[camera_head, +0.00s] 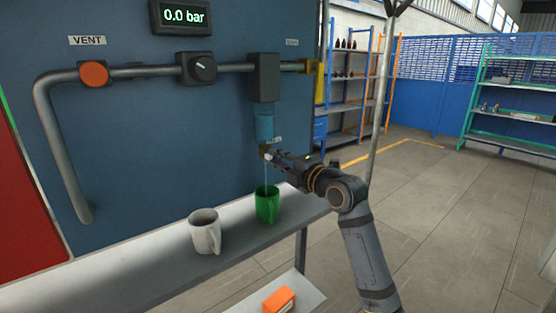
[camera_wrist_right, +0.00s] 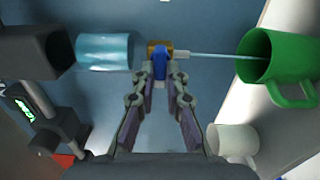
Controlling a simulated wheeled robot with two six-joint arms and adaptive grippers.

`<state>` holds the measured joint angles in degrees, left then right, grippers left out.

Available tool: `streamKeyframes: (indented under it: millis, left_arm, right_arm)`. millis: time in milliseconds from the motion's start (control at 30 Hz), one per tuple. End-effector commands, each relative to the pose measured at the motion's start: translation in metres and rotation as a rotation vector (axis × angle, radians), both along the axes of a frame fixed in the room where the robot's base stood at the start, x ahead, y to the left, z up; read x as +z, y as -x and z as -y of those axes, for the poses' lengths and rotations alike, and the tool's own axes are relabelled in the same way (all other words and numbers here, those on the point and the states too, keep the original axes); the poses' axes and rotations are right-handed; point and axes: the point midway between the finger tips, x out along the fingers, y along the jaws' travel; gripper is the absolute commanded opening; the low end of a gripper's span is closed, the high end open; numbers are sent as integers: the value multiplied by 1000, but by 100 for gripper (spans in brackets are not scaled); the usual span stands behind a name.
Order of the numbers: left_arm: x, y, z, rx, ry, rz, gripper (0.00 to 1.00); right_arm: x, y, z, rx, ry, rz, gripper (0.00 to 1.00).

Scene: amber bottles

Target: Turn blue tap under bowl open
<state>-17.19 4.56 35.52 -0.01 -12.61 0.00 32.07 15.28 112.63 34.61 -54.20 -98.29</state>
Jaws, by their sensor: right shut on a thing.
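The blue tap (camera_wrist_right: 160,66) sits on a brass valve body (camera_wrist_right: 155,46) below the clear bluish bowl (camera_head: 264,128); the bowl also shows in the wrist view (camera_wrist_right: 103,51). My right gripper (camera_head: 272,157) is shut on the blue tap, its fingers on either side of the handle in the wrist view (camera_wrist_right: 162,78). A thin stream (camera_wrist_right: 220,54) runs from the valve's outlet into the green mug (camera_head: 267,206), which stands upright under it on the shelf. In the head view, the fingers hide most of the tap. My left gripper is not in view.
A white mug (camera_head: 205,232) stands left of the green mug on the grey shelf (camera_head: 130,268). Above are the pipe (camera_head: 140,72), orange vent knob (camera_head: 94,74), black dial (camera_head: 197,68) and display (camera_head: 181,16) reading 0.0 bar. An orange box (camera_head: 279,300) lies lower down.

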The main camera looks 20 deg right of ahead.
Motion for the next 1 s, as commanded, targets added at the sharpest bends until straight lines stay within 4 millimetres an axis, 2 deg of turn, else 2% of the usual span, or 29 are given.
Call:
streamKeyframes:
  millis: [100, 133, 267, 633, 900, 1000]
  left_arm:
    - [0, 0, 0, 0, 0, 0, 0]
    - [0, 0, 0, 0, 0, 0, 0]
    - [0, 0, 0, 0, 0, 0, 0]
    - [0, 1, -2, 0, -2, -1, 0]
    - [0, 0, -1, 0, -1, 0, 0]
    - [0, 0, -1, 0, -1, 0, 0]
  right_arm:
    - [-3, 0, 0, 1, 2, -6, 0]
    - [-3, 0, 0, 1, 2, -6, 16]
    - [-2, 0, 0, 0, 1, -5, 34]
    - [-1, 5, 3, -2, 4, -2, 35]
    - [-3, 50, 18, -1, 10, -4, 35]
    - [-2, 59, 24, -5, 7, -3, 35]
